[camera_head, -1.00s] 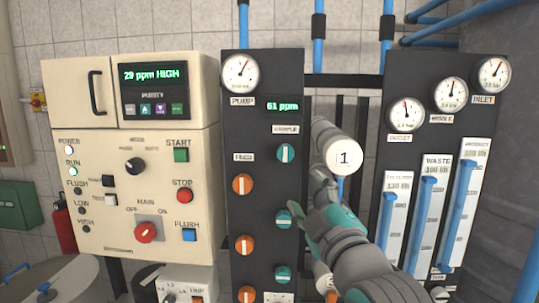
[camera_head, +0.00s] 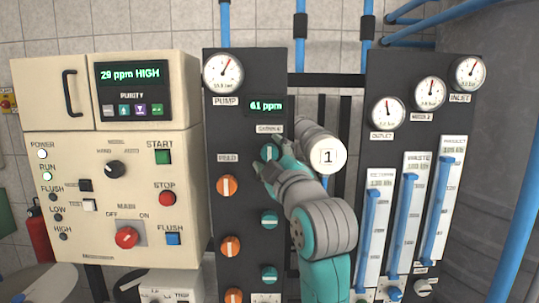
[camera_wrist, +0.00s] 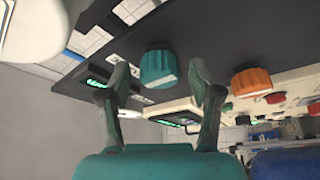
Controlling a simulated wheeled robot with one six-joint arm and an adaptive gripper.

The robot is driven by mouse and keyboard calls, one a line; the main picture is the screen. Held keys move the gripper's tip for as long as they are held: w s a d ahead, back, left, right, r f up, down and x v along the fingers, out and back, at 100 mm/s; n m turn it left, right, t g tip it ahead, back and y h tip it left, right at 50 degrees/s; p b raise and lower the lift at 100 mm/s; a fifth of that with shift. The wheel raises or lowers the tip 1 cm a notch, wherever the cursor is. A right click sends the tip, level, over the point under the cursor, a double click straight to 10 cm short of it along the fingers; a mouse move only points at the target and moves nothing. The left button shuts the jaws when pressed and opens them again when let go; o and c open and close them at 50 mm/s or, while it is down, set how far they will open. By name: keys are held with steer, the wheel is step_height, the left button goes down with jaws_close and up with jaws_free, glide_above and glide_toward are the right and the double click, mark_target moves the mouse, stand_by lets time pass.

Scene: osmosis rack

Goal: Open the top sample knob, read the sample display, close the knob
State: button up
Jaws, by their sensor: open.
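The top sample knob (camera_head: 269,151) is teal with a white mark that looks upright, on the dark panel under the "SAMPLE" label. In the wrist view the teal knob (camera_wrist: 158,66) sits between the two spread fingers. My gripper (camera_head: 266,167) is open at the knob, and its fingers partly cover it in the head view. My gripper (camera_wrist: 160,72) has a finger on each side of the knob, with gaps showing. I cannot tell whether either finger touches it. The sample display (camera_head: 265,106) above the knob reads 61 ppm in green.
Orange feed knobs (camera_head: 227,187) line the panel's left side, and another teal knob (camera_head: 269,221) is below. The cream control box (camera_head: 105,150) is left, the flow-meter panel (camera_head: 400,155) right.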

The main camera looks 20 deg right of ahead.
steer(key=shift+w+r, duration=0.1)
steer(key=shift+w, duration=0.25)
steer(key=c, duration=1.1)
steer(key=shift+c, duration=0.2)
